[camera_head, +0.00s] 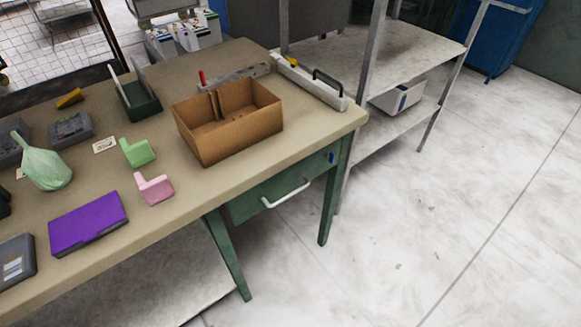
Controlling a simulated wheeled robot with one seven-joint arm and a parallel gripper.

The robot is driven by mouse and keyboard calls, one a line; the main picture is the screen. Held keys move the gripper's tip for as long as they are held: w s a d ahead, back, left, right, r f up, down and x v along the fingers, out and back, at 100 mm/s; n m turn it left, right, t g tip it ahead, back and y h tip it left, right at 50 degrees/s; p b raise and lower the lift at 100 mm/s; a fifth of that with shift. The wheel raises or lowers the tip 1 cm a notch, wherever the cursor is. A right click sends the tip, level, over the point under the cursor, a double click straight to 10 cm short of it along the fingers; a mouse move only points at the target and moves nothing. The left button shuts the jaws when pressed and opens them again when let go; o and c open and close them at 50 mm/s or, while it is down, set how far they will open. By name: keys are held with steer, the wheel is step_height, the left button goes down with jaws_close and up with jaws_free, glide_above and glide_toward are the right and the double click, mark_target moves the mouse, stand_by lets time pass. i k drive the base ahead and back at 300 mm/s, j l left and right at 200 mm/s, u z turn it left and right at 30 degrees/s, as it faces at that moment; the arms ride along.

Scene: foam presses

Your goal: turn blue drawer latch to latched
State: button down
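A small blue latch (332,157) sits on the green front of the workbench, at the right end of the drawer, just below the tabletop edge. It is too small to tell which way it is turned. The green drawer (250,202) is under the tabletop's right part and looks closed. It has a white bar handle (286,195). My gripper is not in view.
The workbench (190,205) holds an open cardboard box (235,137), a purple case (88,222), pink (155,190) and green (138,153) foam pieces. A metal shelf rack (395,45) stands close behind its right end. The floor (440,220) at right is clear.

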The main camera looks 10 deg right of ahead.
mark_target(330, 155)
steer(key=i+l+z, duration=0.1)
steer(key=z, duration=0.4)
steer(key=i+l+z, duration=0.15)
steer(key=z, duration=0.35)
steer(key=i+l+u, duration=0.45)
steer(key=u, duration=0.95)
